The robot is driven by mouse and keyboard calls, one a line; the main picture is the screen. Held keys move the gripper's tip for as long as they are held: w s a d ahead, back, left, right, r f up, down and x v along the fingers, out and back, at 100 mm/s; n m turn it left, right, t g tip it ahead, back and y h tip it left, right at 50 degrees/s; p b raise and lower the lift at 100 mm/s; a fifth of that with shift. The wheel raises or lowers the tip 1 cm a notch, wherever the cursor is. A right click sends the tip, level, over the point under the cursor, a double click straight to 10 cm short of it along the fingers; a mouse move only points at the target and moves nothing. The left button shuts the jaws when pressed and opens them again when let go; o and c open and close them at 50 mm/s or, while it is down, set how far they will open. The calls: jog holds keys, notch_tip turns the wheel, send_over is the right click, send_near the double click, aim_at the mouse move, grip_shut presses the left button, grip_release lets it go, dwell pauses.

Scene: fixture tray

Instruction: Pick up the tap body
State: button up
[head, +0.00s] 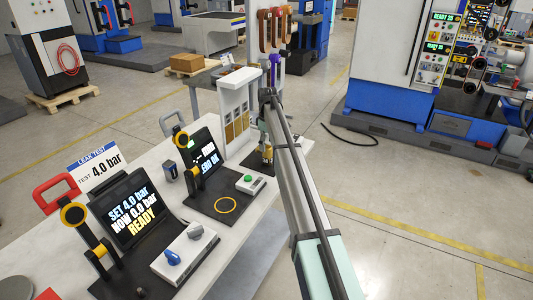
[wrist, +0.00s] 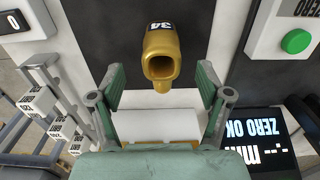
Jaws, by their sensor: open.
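The tap body (wrist: 160,62) is a brass-coloured piece with an open round mouth, a small spout and a dark label reading 34. In the wrist view it lies ahead of and between my fingers, over a dark panel. My gripper (wrist: 160,75) is open, with one green finger on each side of the tap body and visible gaps to both. In the head view a small brass piece, seemingly the tap body (head: 267,154), shows beside the end of my arm. My arm hides much of that area, including most of the gripper.
A white rack (head: 226,100) with brass-coloured contents stands close behind. A green-button box (head: 250,184) and a ZERO OK display (wrist: 264,140) are near the tap body. The leak-test screen (head: 130,210) and a blue-knob box (head: 185,252) stand farther left on the white table (head: 222,248).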

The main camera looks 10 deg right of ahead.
aim_at(267, 153)
jog(key=shift+s+f+p, duration=0.15)
jog(key=shift+f+p, duration=0.4)
jog(key=shift+f, duration=0.15)
jog(key=shift+f+p, duration=0.75)
jog(key=shift+f, duration=1.2)
grip_shut()
jog(key=shift+r, duration=0.1)
notch_tip(267, 153, up, 20)
jog(key=b, duration=0.5)
